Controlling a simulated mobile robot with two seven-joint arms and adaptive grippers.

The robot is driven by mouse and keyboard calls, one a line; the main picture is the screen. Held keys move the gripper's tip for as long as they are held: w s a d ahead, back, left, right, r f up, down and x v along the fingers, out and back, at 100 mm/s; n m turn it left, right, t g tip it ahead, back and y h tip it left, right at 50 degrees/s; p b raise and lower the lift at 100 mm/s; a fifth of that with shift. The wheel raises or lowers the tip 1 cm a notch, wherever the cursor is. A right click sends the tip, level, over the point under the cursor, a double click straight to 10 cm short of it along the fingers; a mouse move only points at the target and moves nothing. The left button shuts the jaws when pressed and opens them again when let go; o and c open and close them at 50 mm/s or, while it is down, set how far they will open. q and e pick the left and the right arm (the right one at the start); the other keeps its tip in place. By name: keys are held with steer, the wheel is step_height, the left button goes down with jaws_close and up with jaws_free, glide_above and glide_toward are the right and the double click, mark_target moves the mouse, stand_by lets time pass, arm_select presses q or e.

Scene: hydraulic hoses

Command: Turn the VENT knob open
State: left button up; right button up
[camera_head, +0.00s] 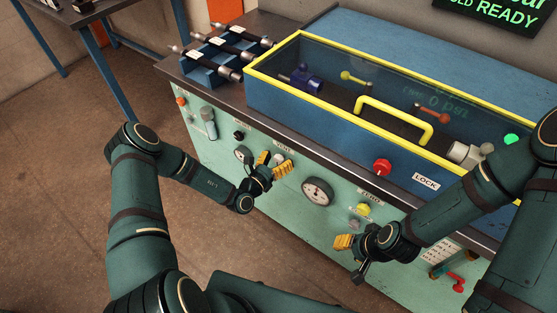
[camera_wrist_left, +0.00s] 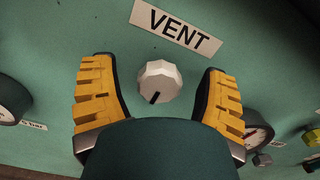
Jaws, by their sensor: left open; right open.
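The VENT knob (camera_wrist_left: 159,80) is a pale, faceted dial on the green panel, below the white VENT label (camera_wrist_left: 177,27) in the left wrist view. Its dark pointer mark points down and slightly left. My left gripper (camera_wrist_left: 157,68) is open, with one yellow finger on each side of the knob and a visible gap on both sides. In the head view the left gripper (camera_head: 272,164) is close to the panel front, and the fingers partly hide the knob. My right gripper (camera_head: 345,242) is in front of the panel's lower right, with its yellow fingertips close together in this view.
A round gauge (camera_head: 317,191) sits right of the left gripper, and a smaller gauge (camera_head: 242,154) sits left of it. A yellow knob (camera_head: 362,209) is above the right gripper. A red button (camera_head: 382,167) and a yellow-framed clear cover (camera_head: 345,60) are higher up.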

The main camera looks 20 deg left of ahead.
arm_select(q)
steer(key=shift+w, duration=0.15)
steer(key=c, duration=1.2)
steer(key=shift+r, duration=0.1)
